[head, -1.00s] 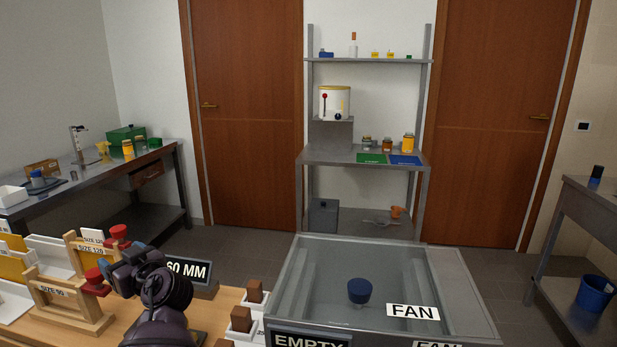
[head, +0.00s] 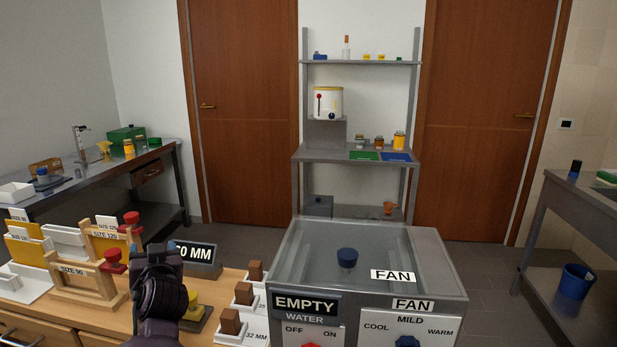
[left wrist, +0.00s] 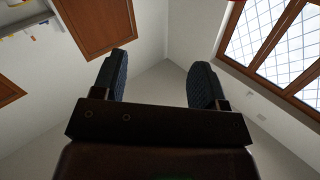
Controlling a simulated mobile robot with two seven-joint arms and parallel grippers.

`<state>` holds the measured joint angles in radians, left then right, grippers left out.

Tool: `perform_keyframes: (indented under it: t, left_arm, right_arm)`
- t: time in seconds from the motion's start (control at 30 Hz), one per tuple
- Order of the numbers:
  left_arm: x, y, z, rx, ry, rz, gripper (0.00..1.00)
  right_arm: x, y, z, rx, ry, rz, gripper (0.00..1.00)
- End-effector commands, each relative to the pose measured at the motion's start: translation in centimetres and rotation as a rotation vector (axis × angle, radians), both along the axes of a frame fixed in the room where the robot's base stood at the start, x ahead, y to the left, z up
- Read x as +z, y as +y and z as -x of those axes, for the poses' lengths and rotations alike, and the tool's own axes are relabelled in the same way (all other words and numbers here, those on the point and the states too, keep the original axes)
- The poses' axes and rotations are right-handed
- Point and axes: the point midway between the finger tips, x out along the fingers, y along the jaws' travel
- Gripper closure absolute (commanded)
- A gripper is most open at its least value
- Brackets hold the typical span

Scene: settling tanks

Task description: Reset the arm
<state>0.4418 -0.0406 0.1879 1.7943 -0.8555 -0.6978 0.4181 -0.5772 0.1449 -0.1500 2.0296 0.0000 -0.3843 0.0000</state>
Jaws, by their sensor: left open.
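My left arm rises from the bottom of the head view, and its gripper (head: 153,255) is over the wooden bench. In the left wrist view the same gripper (left wrist: 157,85) has its two dark fingers spread wide with nothing between them. That view looks up at walls, a door and a window. In the head view the arm covers part of the 60 MM sign (head: 195,254). My right gripper is not in view.
Wooden frames with red knobs (head: 85,280) stand left of the arm. Brown blocks in white trays (head: 231,322) lie right of it. A glass-walled tank (head: 420,250) with FAN and WATER panels stands farther right. A side table (head: 80,185) is at the far left.

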Motion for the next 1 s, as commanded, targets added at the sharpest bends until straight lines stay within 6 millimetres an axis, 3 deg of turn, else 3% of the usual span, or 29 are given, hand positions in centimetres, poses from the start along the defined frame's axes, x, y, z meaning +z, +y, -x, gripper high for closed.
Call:
perform_keyframes:
  t: [0.17,0.37,0.7,1.0]
  left_arm:
    - [-5.1,-2.6,2.9,-0.217,0.054,-0.031,0.34]
    - [-11.5,-4.9,8.3,-0.393,0.113,-0.009,0.34]
    - [-21.8,-6.7,20.5,-0.533,0.262,0.153,0.34]
    - [-29.3,-6.3,32.3,-0.515,0.478,0.249,0.34]
  right_arm:
    - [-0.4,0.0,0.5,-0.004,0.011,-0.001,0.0]
    - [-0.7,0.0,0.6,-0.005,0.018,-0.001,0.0]
    - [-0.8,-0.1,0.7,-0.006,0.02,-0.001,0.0]
    - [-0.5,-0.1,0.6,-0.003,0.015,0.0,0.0]
